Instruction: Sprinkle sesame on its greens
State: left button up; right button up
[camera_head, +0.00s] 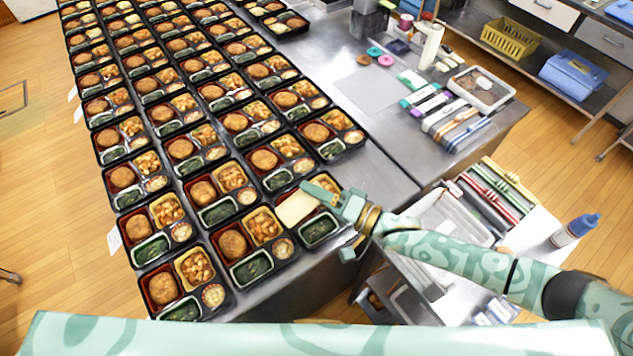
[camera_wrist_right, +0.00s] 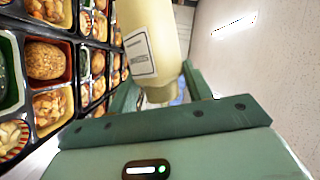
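My right gripper (camera_head: 325,198) is shut on a pale cream bottle with a white label (camera_wrist_right: 141,52), likely the sesame. In the head view the bottle (camera_head: 297,208) lies tilted, nearly on its side, above the near right trays. In the wrist view it sits between the two green fingers. Dark greens (camera_head: 319,229) in a green-rimmed compartment lie just right of and below the bottle. More greens (camera_head: 252,267) lie in the tray to the lower left. I cannot make out sesame on either. My left gripper is not in view.
Rows of black bento trays (camera_head: 268,290) fill the steel table, with little room between them. A bare steel strip (camera_head: 388,177) runs along their right. A blue-capped bottle (camera_head: 575,230) stands at right.

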jog(key=n+p, duration=0.1)
jog(key=r+n+h+p, duration=0.1)
jog(key=p, duration=0.1)
jog(key=shift+s+r+n, duration=0.1)
jog(key=shift+r+n, duration=0.15)
jog(key=shift+n, duration=0.05)
jog(key=shift+f+n+h+p, duration=0.25)
jog(key=shift+n+h+p, duration=0.15)
jog(key=shift+n, duration=0.1)
jog(key=n+h+p, duration=0.1)
jog(key=p, duration=0.1)
jog(key=r+n+h+p, duration=0.1)
jog(key=n+p, duration=0.1)
jog(key=p, duration=0.1)
jog(key=shift+a+r+p, duration=0.1)
jog(key=shift+r+p, duration=0.2)
jog(key=n+h+p, duration=0.2)
jog(key=n, duration=0.1)
jog(key=shift+t, duration=0.4)
jog(key=shift+f+n+h, duration=0.15)
jog(key=shift+n+h, duration=0.15)
jog(key=shift+n, duration=0.2)
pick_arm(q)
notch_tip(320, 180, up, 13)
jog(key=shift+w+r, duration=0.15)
pick_arm(e)
jog(key=shift+f, duration=0.1)
